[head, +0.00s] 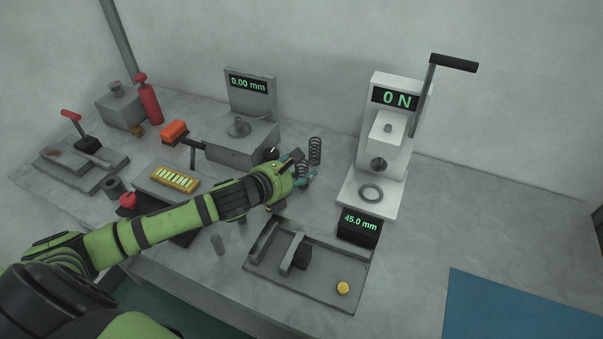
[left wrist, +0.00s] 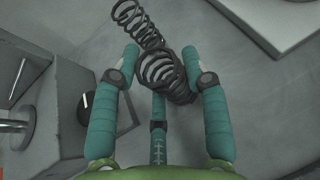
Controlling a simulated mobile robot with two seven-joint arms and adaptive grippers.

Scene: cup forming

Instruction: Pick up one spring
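Two dark coil springs stand on the grey workbench. One spring (head: 315,151) is a little behind the other, and it shows at the top of the left wrist view (left wrist: 138,20). The nearer spring (head: 302,169) is beside my left gripper (head: 298,179). In the left wrist view, this nearer spring (left wrist: 163,76) shows between the teal fingers of the left gripper (left wrist: 160,58). The fingers are spread, with visible gaps to the coil, so the gripper is open. Whether any finger touches the spring cannot be told. My right gripper is not in view.
A white press (head: 390,140) reading 0 N stands right of the springs, with a ring on its base. A grey gauge (head: 243,138) stands to the left. A tray fixture (head: 330,290) with a 45.0 mm display is in front. The bench at right is mostly clear.

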